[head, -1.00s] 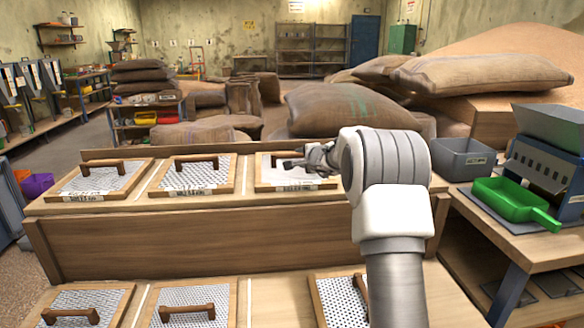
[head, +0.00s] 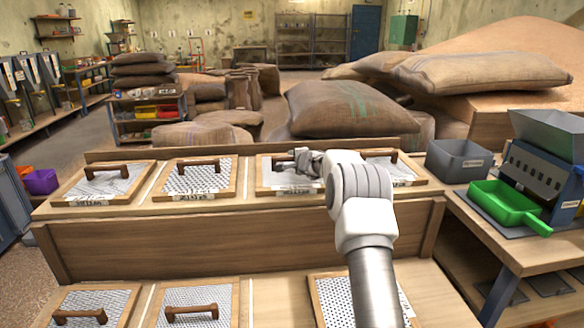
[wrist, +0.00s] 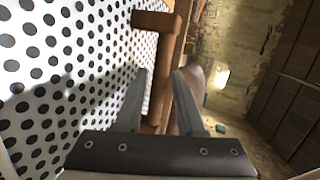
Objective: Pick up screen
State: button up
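Several wood-framed perforated metal screens with brown handles lie in two rows. In the head view, my gripper (head: 296,158) is at the handle of the third upper-row screen (head: 271,184). The wrist view shows that perforated plate (wrist: 62,75) on the left and the wooden handle (wrist: 158,75) running toward the gap between my fingers. The fingers are apart on either side of the handle's near part, and I cannot tell whether they touch it. Two more upper screens (head: 98,184), (head: 198,178) lie left, and one is partly hidden by my arm at right (head: 398,170).
The lower row holds more screens (head: 92,304), (head: 192,304), one partly behind my arm. A wooden front board (head: 200,242) separates the rows. At right a table holds a grey bin (head: 458,161) and a green scoop (head: 503,204). Grain sacks (head: 345,108) lie behind.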

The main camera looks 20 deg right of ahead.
jog(key=shift+w+f, duration=0.1)
jog(key=shift+w, duration=0.05)
grip_shut()
dwell(1.4)
jog(key=shift+r, duration=0.2)
